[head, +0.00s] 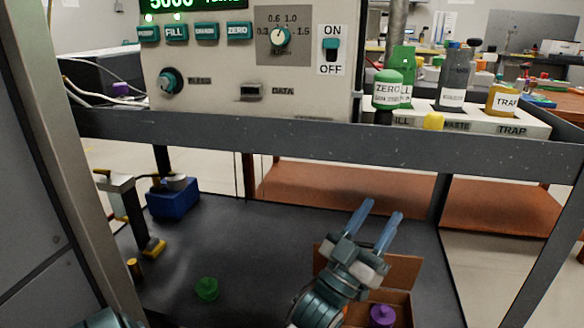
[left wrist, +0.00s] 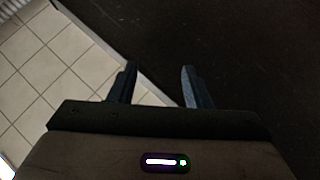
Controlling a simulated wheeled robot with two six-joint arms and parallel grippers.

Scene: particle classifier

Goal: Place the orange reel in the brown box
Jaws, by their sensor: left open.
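A small orange object (head: 133,266), perhaps the orange reel, is at the left of the dark lower shelf; it is too small to be sure. The brown box (head: 404,270) stands at the right of this shelf, open at the top, with a purple reel (head: 382,316) inside. My left gripper (head: 383,210) is open, with nothing between its fingers. It is in front of the box and hides part of it. In the left wrist view the open fingers (left wrist: 160,88) are over the shelf edge, with no reel in sight. My right gripper is not seen.
A green reel (head: 207,289) lies on the dark shelf (head: 265,235). A blue block (head: 173,198) and a stand with a yellow foot (head: 152,248) are at the left. A grey frame beam (head: 300,145) crosses above. The shelf's middle is clear.

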